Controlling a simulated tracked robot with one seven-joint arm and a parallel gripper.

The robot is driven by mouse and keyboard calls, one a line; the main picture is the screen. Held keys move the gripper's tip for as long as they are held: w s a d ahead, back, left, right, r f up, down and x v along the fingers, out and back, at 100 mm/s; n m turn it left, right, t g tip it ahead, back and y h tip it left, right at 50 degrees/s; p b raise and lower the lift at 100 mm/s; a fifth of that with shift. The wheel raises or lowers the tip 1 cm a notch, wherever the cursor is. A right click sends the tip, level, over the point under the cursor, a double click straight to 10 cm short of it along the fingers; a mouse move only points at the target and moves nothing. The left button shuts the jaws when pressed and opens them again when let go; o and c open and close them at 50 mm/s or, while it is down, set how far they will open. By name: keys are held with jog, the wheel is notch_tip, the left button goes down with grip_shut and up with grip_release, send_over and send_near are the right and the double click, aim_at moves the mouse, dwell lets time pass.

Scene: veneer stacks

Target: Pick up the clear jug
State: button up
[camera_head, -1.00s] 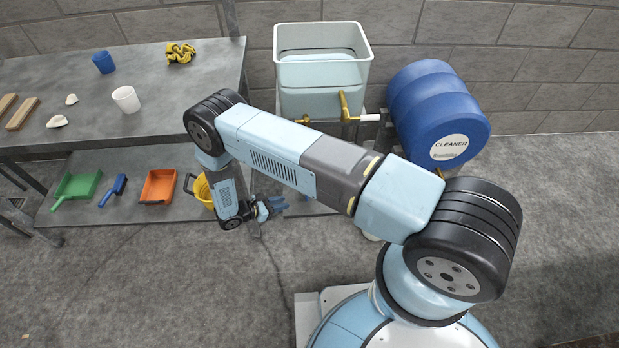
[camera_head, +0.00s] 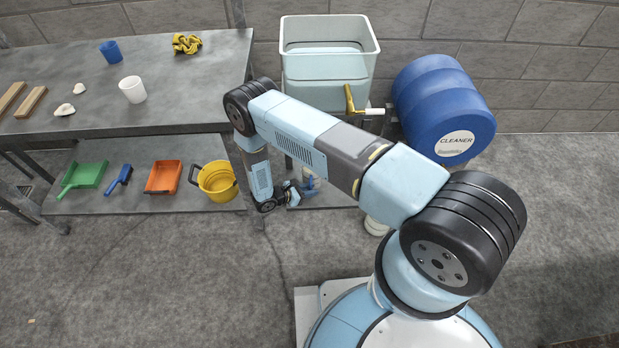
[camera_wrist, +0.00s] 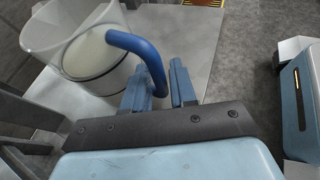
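The clear jug (camera_wrist: 82,62) stands at the upper left of the wrist view, on a pale grey surface. It is see-through, with a curved blue handle (camera_wrist: 143,52) facing my gripper. My gripper (camera_wrist: 160,82) is open, with its two blue fingers apart. The lower end of the handle shows between the fingers; I cannot tell if they touch it. In the head view my gripper (camera_head: 303,187) is low, by the lower shelf below the white tank, and the jug there is mostly hidden and too small to make out.
The white tank (camera_head: 328,65) with a brass tap (camera_head: 351,98) is above my gripper. A blue cleaner drum (camera_head: 440,105) lies to the right. Open floor lies in front.

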jog(key=shift+x, duration=1)
grip_shut()
dwell(0.6)
